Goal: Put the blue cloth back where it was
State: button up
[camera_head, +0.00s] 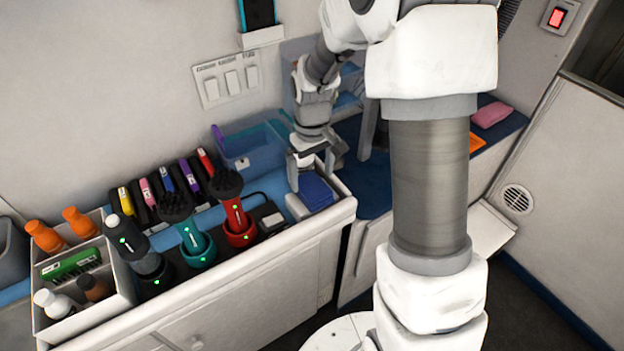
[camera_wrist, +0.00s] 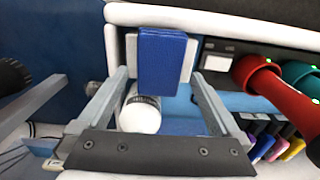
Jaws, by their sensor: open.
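The blue cloth (camera_head: 316,193) is a folded, flat block at the right end of the counter. In the wrist view the cloth (camera_wrist: 162,60) lies against a pale grey-white piece (camera_wrist: 130,57) that shows on both sides of it. My gripper (camera_head: 311,172) is open, just above and behind the cloth in the head view. In the wrist view my fingertips (camera_wrist: 158,84) stand apart, one to each side of the cloth's near end, with visible gaps. I cannot tell how deep the cloth sits between them.
A white bottle (camera_wrist: 140,113) shows between my fingers. Red (camera_head: 239,222) and teal (camera_head: 194,238) dryers stand left of the cloth, before several coloured clippers (camera_head: 184,175). A clear blue bin (camera_head: 252,147) is behind. A white caddy (camera_head: 113,275) holds bottles at far left.

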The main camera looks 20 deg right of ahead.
aim_at(312, 185)
jog(key=s+r+m+t+p, duration=0.1)
jog(key=s+r, duration=0.3)
jog(key=r, duration=0.5)
jog(key=s+r+t, duration=0.1)
jog(key=s+r, duration=0.3)
jog(key=r, duration=0.6)
jog(key=s+r+m+t, duration=0.2)
jog(key=s+t, duration=0.1)
jog(key=s, duration=0.9)
jog(key=shift+s+r+m+t, duration=0.2)
jog(key=shift+r+m+t, duration=0.1)
jog(key=shift+r, duration=0.05)
notch_tip(312, 185, up, 3)
jog(key=p, duration=0.2)
jog(key=shift+f+p, duration=0.15)
jog(key=shift+p, duration=0.2)
